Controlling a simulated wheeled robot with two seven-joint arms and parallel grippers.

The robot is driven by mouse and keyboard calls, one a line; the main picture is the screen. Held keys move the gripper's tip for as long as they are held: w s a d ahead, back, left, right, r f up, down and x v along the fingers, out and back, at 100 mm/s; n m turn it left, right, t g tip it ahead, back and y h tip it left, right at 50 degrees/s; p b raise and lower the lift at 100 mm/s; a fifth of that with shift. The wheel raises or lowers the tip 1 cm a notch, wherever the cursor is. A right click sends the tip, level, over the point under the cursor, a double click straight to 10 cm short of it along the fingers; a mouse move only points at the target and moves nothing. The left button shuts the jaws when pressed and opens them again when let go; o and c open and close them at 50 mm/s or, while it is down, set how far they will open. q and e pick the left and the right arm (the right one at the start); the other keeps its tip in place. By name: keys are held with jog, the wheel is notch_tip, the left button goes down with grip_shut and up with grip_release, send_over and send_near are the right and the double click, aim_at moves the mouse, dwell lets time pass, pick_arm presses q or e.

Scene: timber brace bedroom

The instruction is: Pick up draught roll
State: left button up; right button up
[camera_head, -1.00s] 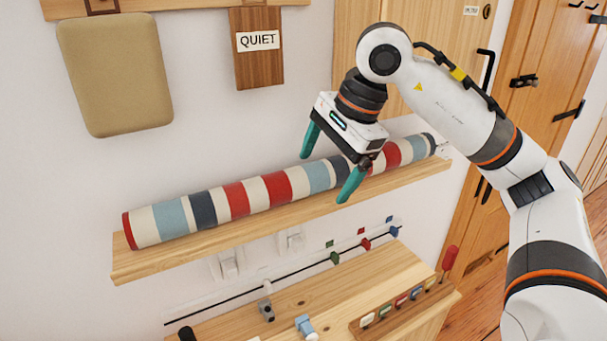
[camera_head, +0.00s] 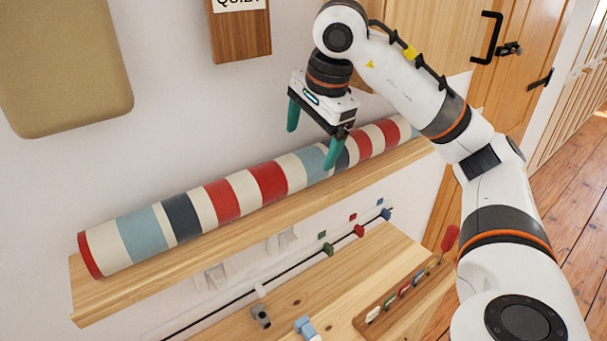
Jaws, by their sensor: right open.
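The draught roll (camera_head: 226,198) is a long striped cylinder in red, cream, light blue and navy. It lies along a wooden wall shelf (camera_head: 170,275), running from the lower left to the upper right. My right gripper (camera_head: 311,142) is open, with two teal fingers pointing down over the right half of the roll. The near finger overlaps the roll's front side in the picture, and the far finger shows against the wall behind it. I cannot tell whether either finger touches the roll. The roll's far right end is partly behind my right arm. My left gripper is not in view.
A tan padded panel (camera_head: 62,65) and a wooden sign (camera_head: 240,40) hang on the wall above the shelf. Below is a wooden surface (camera_head: 325,285) with a rack of coloured pieces (camera_head: 400,295) and a rail with coloured clips (camera_head: 325,249). Wooden doors stand at the right.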

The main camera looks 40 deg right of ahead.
aim_at(307, 154)
jog(key=shift+w+f, duration=0.2)
jog(key=shift+f, duration=0.05)
jog(key=x, duration=0.1)
jog(key=p+x, duration=0.2)
jog(key=x, duration=0.1)
jog(key=shift+s+f, duration=0.15)
jog(key=shift+s, duration=0.15)
jog(key=shift+w+f, duration=0.1)
jog(key=shift+f, duration=0.15)
jog(key=shift+w+f, duration=0.1)
jog(key=shift+w, duration=0.05)
jog(key=shift+c, duration=0.5)
jog(key=c, duration=1.5)
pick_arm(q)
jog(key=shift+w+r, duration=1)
pick_arm(e)
jog(key=shift+c, duration=1.2)
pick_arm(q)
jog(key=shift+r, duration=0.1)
pick_arm(e)
jog(key=shift+r, duration=0.25)
